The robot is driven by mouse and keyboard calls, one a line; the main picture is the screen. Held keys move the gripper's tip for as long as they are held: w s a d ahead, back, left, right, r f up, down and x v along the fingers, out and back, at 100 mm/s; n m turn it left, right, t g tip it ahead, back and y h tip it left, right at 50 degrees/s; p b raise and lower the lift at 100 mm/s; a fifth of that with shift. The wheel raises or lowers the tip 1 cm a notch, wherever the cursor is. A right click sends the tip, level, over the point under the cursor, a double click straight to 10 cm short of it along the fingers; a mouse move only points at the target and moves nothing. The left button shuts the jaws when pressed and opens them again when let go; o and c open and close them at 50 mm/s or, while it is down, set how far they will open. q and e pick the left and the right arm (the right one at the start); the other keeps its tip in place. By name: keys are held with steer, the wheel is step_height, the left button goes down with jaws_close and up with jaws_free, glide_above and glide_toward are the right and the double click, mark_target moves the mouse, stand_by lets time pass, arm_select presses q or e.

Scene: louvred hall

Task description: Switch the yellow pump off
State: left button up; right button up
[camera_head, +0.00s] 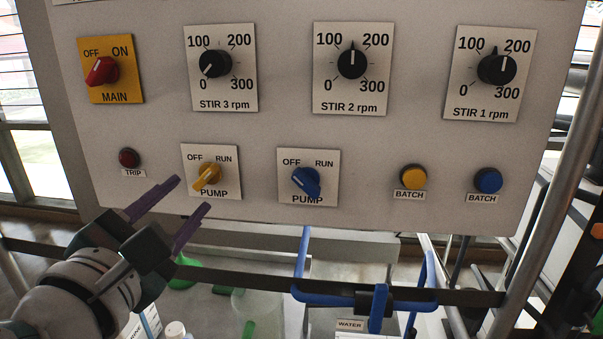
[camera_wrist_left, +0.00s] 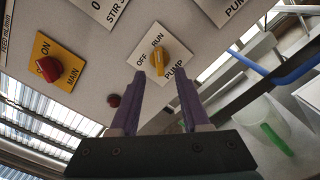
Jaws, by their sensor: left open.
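The yellow pump knob (camera_head: 207,176) sits on a white plate marked OFF, RUN and PUMP, low on the grey panel. It is tilted, its upper end toward RUN. It also shows in the left wrist view (camera_wrist_left: 158,61), beyond the fingertips. My left gripper (camera_head: 184,198) has two purple fingers spread apart, below and left of the knob. In the left wrist view my left gripper (camera_wrist_left: 160,78) is open and empty, its fingers on either side of the line to the knob and apparently short of it. My right gripper is not in view.
A blue pump knob (camera_head: 306,181) is to the right, and a red trip light (camera_head: 129,158) to the left. The red main switch (camera_head: 102,71) is above. A dark rail (camera_head: 240,275) and blue tubing (camera_head: 320,298) run below the panel.

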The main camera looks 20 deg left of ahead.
mark_target(202, 181)
arm_select(q)
steer(key=shift+b+x, duration=0.3)
steer(key=shift+x, duration=2.75)
jaws_close()
